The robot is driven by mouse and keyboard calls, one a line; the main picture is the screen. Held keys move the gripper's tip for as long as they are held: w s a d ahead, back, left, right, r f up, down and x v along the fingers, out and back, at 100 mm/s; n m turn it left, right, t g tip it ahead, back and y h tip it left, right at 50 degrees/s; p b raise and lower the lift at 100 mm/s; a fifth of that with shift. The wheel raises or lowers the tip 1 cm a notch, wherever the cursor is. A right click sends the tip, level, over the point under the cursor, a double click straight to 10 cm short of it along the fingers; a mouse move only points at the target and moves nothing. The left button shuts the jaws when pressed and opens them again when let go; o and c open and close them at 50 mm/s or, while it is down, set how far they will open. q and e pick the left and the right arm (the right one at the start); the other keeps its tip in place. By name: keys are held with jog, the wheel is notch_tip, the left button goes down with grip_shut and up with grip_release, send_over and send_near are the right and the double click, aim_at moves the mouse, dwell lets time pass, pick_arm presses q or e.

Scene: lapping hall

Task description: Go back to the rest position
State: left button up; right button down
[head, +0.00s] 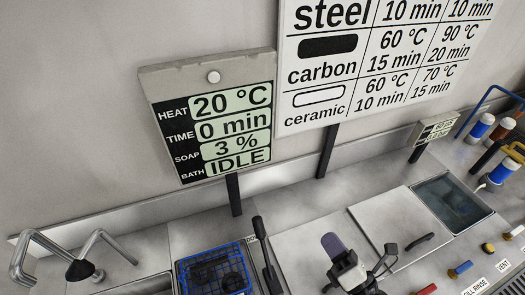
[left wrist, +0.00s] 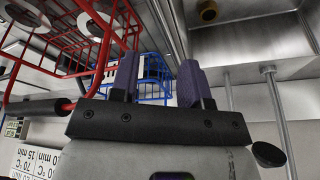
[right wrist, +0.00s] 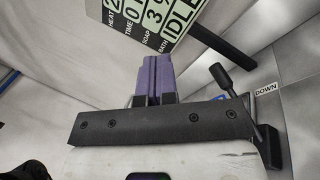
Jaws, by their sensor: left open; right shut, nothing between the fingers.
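My right gripper (head: 333,244) is in the lower middle of the head view, above the steel counter, with its purple fingers together. In the right wrist view its fingers (right wrist: 152,78) are shut with nothing between them. My left gripper (left wrist: 158,80) shows only in the left wrist view; its two purple fingers stand apart and hold nothing. Behind and between them is blue wire (left wrist: 155,90), apart from the fingers as far as I can tell. The rest position itself is not marked in any view.
A display panel (head: 165,132) reads 20 °C, 0 min, 3 %, IDLE. A blue basket (head: 190,262) with dark parts sits in the counter, beside a black lever (head: 266,255). A water basin (head: 455,203) is at right. A red wire basket (left wrist: 60,45) is close to my left gripper.

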jog(key=w+d+m+g+h, duration=0.2)
jog(key=d+m+h, duration=0.6)
jog(key=m+h, duration=0.9)
jog(key=s+a+f+m+g+y, duration=0.1)
jog(key=s+f+m+g+y, duration=0.2)
jog(key=s+f+m+g, duration=0.55)
jog(key=s+a+f+m+g+y, duration=0.2)
jog(key=s+f+m+g+y, duration=0.15)
jog(key=s+f, duration=0.95)
jog(key=w+p+v, duration=0.2)
jog(key=p+v, duration=0.9)
jog(key=v, duration=0.1)
jog(key=w+r+p+v, duration=0.1)
jog(key=w+p+v, duration=0.1)
jog(key=p+v, duration=1)
jog(key=shift+w+a+r, duration=0.2)
jog(key=shift+r, duration=0.75)
